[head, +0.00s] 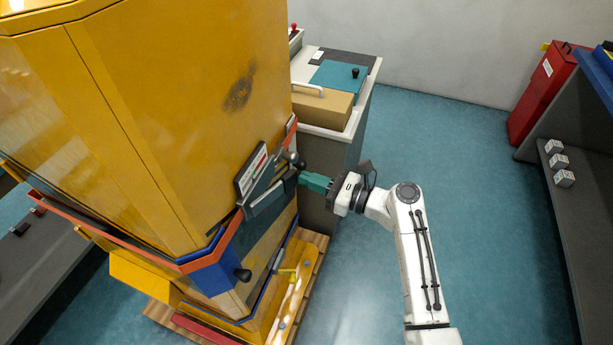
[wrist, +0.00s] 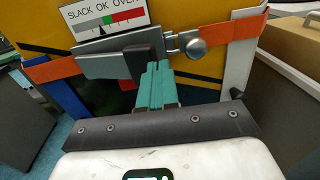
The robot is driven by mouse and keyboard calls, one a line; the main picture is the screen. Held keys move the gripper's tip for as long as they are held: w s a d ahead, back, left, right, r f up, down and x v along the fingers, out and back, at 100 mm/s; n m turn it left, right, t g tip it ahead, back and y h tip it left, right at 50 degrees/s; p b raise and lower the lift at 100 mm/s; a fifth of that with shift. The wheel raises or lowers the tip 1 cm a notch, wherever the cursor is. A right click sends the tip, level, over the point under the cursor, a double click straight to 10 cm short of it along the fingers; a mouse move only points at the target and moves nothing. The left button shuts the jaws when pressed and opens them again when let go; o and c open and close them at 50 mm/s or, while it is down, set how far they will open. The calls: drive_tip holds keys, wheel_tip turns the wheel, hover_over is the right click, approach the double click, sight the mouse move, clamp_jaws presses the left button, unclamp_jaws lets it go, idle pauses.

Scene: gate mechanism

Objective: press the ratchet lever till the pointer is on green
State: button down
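A grey ratchet (wrist: 105,64) sits on an orange strap (wrist: 235,29) around a large yellow machine. Its lever, with a dark grip (wrist: 144,60), lies across the front. In the head view the ratchet (head: 272,194) is on the machine's right side. My gripper (head: 308,180) has teal fingers, together with nothing between them. In the wrist view the fingers (wrist: 157,68) are right at the dark grip; contact is unclear.
The yellow machine (head: 190,100) stands on a wooden pallet (head: 310,262). A grey cabinet (head: 330,150) with a cardboard box (head: 325,107) stands just behind the ratchet. A red cabinet (head: 545,90) and grey shelf (head: 560,210) are at right. Floor between is clear.

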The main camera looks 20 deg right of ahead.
drive_tip(key=b+v, duration=0.1)
drive_tip(key=v, duration=0.8)
drive_tip(key=shift+w+d, duration=0.25)
drive_tip(key=shift+w, duration=0.1)
drive_tip(key=shift+f, duration=0.15)
idle(0.6)
